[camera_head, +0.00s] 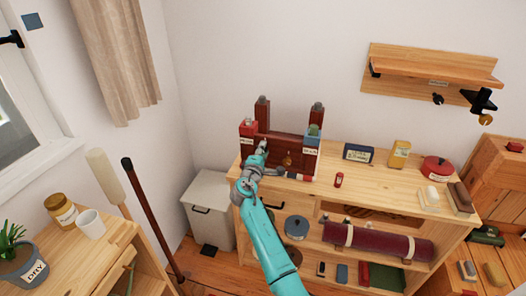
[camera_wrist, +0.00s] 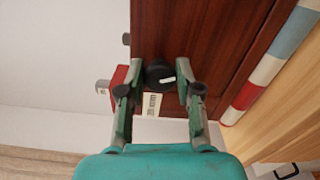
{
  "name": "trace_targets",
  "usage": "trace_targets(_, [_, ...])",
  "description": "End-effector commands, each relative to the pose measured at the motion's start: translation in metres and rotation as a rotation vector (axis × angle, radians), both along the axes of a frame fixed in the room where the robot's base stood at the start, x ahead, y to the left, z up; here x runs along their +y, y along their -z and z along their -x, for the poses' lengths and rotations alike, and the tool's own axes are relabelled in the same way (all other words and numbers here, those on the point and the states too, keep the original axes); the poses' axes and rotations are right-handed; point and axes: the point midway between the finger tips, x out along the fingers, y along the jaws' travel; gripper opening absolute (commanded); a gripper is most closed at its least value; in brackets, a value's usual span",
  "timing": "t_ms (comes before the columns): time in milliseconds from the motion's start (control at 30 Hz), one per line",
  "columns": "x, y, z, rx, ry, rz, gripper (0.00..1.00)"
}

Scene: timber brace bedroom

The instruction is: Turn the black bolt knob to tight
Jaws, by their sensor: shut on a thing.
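The black bolt knob (camera_wrist: 157,72) shows in the wrist view on the face of a reddish-brown timber brace (camera_wrist: 205,35). It has a short white mark on its face. My gripper (camera_wrist: 161,76) has its two fingers on either side of the knob and is shut on it. A red block and a white label (camera_wrist: 152,103) sit beside the knob; the label's text is too small to read. In the head view, the brace (camera_head: 284,142) stands on the wooden shelf unit, with my gripper (camera_head: 261,152) at its left part. The knob is hidden there.
The shelf unit's top (camera_head: 360,185) holds a small red can (camera_head: 338,180), a dark box (camera_head: 358,153), a yellow box (camera_head: 399,154) and a red pot (camera_head: 436,169). A red, white and blue striped bar (camera_wrist: 265,75) lies near the brace. A grey bin (camera_head: 208,205) stands left.

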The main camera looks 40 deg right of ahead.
Motion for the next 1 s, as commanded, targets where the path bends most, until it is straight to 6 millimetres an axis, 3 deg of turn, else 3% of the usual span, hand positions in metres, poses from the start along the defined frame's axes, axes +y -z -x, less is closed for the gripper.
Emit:
trace_targets(500, [0.0000, 0.0027, 0.0005, -0.280, 0.001, -0.220, 0.00])
trace_targets(1000, [0.0000, 0.0033, 0.0005, -0.341, 0.001, -0.270, 0.00])
